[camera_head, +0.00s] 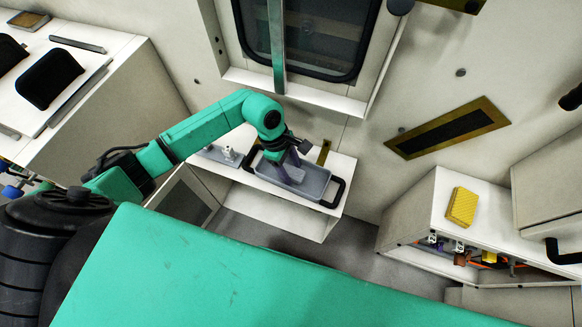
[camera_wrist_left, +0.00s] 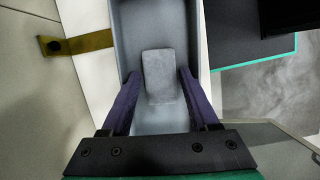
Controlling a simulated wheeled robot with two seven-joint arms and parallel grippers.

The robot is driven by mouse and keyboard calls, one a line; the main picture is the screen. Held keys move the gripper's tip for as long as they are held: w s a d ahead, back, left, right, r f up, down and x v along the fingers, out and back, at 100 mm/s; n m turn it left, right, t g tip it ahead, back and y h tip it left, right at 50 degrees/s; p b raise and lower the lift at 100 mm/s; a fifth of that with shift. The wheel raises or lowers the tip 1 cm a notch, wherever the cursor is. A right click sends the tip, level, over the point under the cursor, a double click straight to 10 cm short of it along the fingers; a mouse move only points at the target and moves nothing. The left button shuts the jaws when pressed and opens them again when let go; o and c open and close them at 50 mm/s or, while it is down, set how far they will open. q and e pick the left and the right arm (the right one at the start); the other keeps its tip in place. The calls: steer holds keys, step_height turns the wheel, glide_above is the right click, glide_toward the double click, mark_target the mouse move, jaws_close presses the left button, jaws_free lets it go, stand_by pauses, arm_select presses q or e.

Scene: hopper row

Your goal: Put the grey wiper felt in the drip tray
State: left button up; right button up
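The drip tray (camera_head: 318,187) is a grey tray with dark handles on a white bench by the wall; its grey wall and floor also show in the left wrist view (camera_wrist_left: 165,123). The grey wiper felt (camera_wrist_left: 160,75) is a small grey block that appears within the tray's outline, beyond and between my fingertips. My left gripper (camera_head: 287,168) points down over the tray. In the wrist view its two purple fingers (camera_wrist_left: 159,76) are spread, with a gap at the felt's left side; contact on the right is unclear. The felt is not distinguishable in the head view. My right gripper is not visible.
A brass strip (camera_wrist_left: 85,42) lies beside the tray. A smaller grey tray with small white items (camera_head: 225,155) stands left of it. A yellow sponge-like block (camera_head: 462,206) lies on the right cabinet. A window post (camera_head: 276,45) rises behind my arm.

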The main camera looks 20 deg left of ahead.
arm_select(q)
steer(key=shift+r, duration=0.1)
steer(key=shift+r, duration=0.25)
steer(key=v, duration=1.1)
steer(key=shift+r, duration=0.3)
steer(key=shift+s+a+f, duration=0.1)
steer(key=shift+a, duration=0.05)
